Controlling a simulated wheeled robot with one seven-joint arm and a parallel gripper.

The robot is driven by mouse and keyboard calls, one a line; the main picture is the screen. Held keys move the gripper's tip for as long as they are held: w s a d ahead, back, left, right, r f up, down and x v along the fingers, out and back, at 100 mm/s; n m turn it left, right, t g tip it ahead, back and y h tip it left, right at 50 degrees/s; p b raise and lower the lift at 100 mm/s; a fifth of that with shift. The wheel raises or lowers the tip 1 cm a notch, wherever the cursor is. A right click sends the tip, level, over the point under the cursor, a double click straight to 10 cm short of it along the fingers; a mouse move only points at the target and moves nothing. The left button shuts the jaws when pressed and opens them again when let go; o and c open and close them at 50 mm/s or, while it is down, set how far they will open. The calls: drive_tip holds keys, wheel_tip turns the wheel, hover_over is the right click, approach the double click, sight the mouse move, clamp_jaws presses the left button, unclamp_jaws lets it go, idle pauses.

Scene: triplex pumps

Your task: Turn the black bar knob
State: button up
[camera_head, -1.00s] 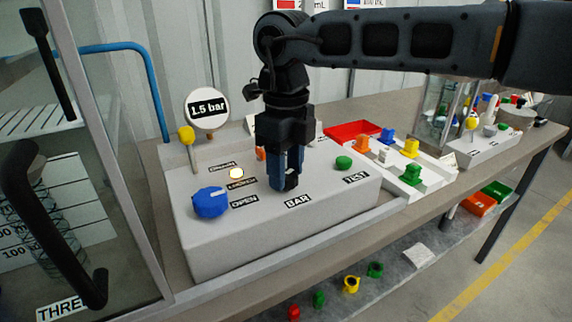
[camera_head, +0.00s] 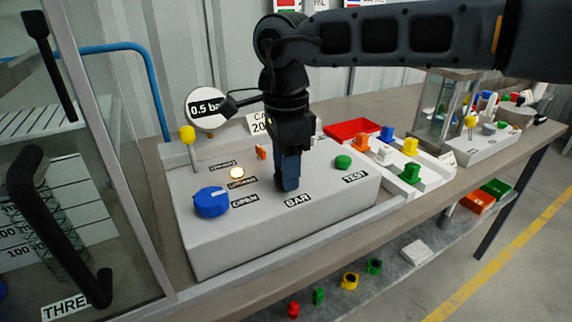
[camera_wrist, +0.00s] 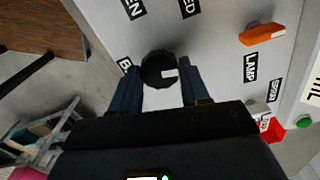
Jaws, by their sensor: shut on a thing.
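The black bar knob (camera_wrist: 158,68) is round with a white mark, and in the wrist view it sits between the two blue fingers of my gripper (camera_wrist: 158,88). In the head view my gripper (camera_head: 287,188) points down over the white pump box (camera_head: 235,248), just behind the BAR label (camera_head: 298,201), and is shut on the knob, which it hides there. The round gauge (camera_head: 206,108) at the back reads 0.5 bar and is partly covered by a part of my wrist.
A blue knob (camera_head: 211,202), a lit lamp (camera_head: 237,173), an orange switch (camera_head: 261,152) and a green button (camera_head: 343,162) share the box top.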

drive_tip(key=shift+r+n, duration=0.1)
drive_tip(key=shift+n, duration=1)
drive_tip(key=o, duration=1.1)
drive_tip(key=shift+c, duration=0.2)
wheel_tip(320, 180, up, 8)
drive_tip(key=shift+f, duration=0.15)
